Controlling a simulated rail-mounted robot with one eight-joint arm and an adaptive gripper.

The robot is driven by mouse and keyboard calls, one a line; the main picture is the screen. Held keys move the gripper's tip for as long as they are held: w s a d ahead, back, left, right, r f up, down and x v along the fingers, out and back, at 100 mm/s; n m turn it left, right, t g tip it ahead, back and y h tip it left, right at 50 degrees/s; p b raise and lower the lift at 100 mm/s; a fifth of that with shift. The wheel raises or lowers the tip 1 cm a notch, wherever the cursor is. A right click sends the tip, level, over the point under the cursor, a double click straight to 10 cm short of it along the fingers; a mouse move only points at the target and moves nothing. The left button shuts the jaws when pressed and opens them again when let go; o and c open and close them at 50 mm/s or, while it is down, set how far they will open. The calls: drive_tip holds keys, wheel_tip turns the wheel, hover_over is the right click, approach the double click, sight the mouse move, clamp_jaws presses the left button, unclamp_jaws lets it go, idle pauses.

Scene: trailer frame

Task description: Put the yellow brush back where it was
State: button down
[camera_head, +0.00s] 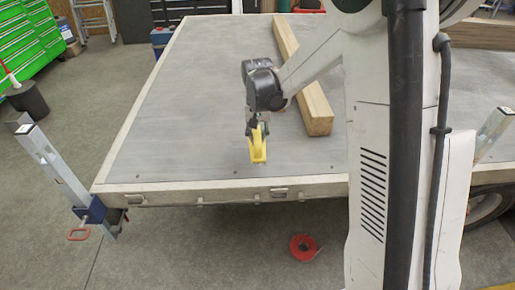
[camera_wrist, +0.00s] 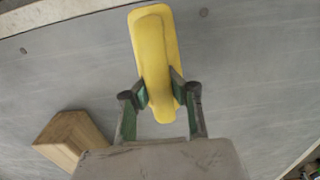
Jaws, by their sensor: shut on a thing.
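The yellow brush (camera_head: 258,148) is in my gripper, over the front part of the grey trailer bed (camera_head: 190,110). In the wrist view the brush (camera_wrist: 154,50) is long and rounded, and its body extends beyond the fingertips. My gripper (camera_wrist: 160,97) is shut on it, with one green-padded finger on each side. In the head view my gripper (camera_head: 258,127) points down and its fingers are partly hidden by the brush. The bristles cannot be made out. I cannot tell how high the brush is above the bed.
A wooden beam (camera_head: 315,107) lies on the bed to the right of my gripper and shows in the wrist view (camera_wrist: 66,139). A metal post (camera_head: 50,165) stands at the bed's front left corner. Red tape (camera_head: 303,247) lies on the floor. The bed's left part is clear.

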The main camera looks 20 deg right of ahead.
drive_tip(key=shift+f+b, duration=0.45)
drive_tip(key=shift+f, duration=1.6)
drive_tip(key=shift+f, duration=0.15)
drive_tip(key=c, duration=1.9)
unclamp_jaws()
drive_tip(key=shift+o, duration=0.2)
wheel_tip(320, 180, up, 13)
drive_tip(key=shift+s+f+p, duration=0.1)
drive_tip(key=shift+f+p, duration=0.1)
drive_tip(key=shift+p, duration=0.9)
drive_tip(key=s+r+n+t, duration=0.1)
drive_tip(key=s+r+t, duration=0.2)
drive_tip(key=s, duration=1)
drive_tip(key=s+r+n+t, duration=0.1)
drive_tip(key=s+r+t, duration=0.3)
drive_tip(key=s, duration=0.9)
wheel_tip(320, 180, up, 2)
drive_tip(key=shift+s+r+n, duration=0.25)
drive_tip(key=shift+n, duration=0.05)
